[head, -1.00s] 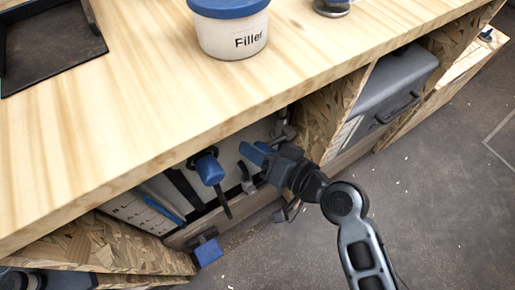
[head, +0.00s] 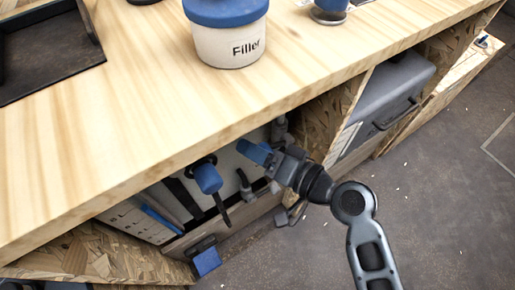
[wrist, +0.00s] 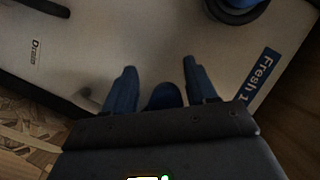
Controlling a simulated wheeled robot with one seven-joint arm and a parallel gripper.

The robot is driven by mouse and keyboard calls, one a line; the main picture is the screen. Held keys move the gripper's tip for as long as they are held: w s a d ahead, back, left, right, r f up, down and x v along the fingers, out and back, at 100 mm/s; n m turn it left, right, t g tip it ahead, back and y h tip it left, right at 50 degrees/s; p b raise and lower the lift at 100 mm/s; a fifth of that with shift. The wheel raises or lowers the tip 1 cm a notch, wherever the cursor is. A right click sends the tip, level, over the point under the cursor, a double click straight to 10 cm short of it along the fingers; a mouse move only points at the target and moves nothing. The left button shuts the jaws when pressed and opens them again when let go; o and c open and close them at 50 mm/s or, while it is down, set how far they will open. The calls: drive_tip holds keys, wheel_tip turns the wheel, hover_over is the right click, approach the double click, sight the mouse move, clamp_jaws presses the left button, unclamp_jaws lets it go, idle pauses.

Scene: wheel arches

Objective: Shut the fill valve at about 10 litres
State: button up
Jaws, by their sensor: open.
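My gripper (head: 255,152) reaches under the worktop to a pale panel (head: 180,205) in the open bay. In the wrist view its two blue fingers (wrist: 160,66) are apart, in front of the panel. A rounded blue piece (wrist: 163,97) shows between them; I cannot tell whether it belongs to the gripper. A blue round fitting (wrist: 235,8) is cut off at the top, beyond the fingertips. Labels read "Drain" (wrist: 36,50) and "Fresh 1…" (wrist: 262,75). A blue-capped fitting (head: 207,178) with a dark stem stands left of my gripper. No litre reading is legible.
The wooden worktop (head: 120,130) overhangs the bay, with a tub marked "Filler" (head: 228,40) and a black tray (head: 50,60) on it. A chipboard divider (head: 335,120) and grey case (head: 390,95) are to the right. The floor (head: 440,210) is clear at right.

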drive_tip(key=v, duration=0.7)
drive_tip(key=shift+s+d, duration=0.2)
drive_tip(key=shift+d, duration=0.1)
